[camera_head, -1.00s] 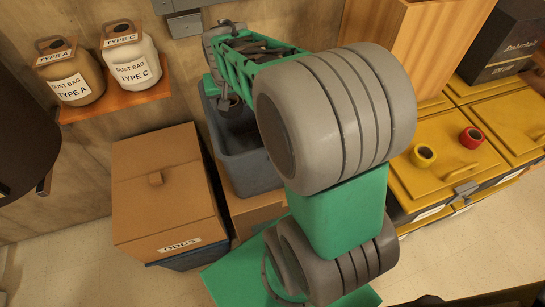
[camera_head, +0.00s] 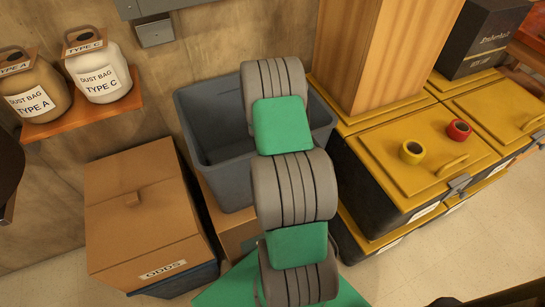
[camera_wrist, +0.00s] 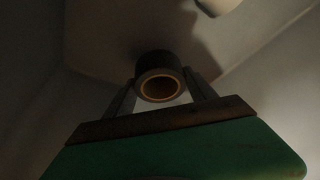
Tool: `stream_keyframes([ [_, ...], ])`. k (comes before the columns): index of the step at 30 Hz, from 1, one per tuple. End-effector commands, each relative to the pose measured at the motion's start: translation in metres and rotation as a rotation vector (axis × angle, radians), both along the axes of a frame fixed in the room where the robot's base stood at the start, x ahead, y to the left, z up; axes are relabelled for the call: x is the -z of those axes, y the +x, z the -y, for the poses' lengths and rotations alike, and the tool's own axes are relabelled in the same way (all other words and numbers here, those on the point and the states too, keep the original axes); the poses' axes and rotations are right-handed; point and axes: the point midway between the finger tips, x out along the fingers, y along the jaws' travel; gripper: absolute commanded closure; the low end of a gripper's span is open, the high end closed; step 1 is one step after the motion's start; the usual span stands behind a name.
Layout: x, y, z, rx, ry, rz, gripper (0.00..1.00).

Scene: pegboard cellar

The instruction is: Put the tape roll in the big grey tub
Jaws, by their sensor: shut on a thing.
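The tape roll (camera_wrist: 160,70) is dark outside with a tan inner ring. In the wrist view it sits between the two fingers of my gripper (camera_wrist: 162,88), which is shut on it. The big grey tub (camera_head: 222,186) stands open against the wall in the head view. My arm reaches over the tub and hides its right part. My gripper and the roll are hidden behind the arm in the head view. Dim grey surfaces surround the roll in the wrist view, seemingly the tub's inside. I cannot tell whether the roll touches the bottom.
A cardboard box marked ODDS (camera_head: 140,215) stands left of the tub. A shelf (camera_head: 85,118) with two dust-bag jugs is above it.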

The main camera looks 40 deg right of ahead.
Motion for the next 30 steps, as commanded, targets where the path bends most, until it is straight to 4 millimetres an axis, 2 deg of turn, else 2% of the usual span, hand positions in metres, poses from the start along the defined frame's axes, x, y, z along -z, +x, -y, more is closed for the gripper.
stream_keyframes([
  [4, 0.028, -0.001, -0.001, 0.0, 0.002, -0.004, 0.86],
  [15, 0.034, -0.001, 0.0, -0.001, 0.001, -0.001, 0.86],
  [16, 0.033, -0.001, 0.0, -0.001, 0.001, -0.001, 0.33],
  [23, 0.032, -0.001, -0.001, -0.001, 0.002, -0.001, 0.14],
  [30, 0.031, -0.001, -0.001, -0.001, 0.002, -0.001, 0.14],
])
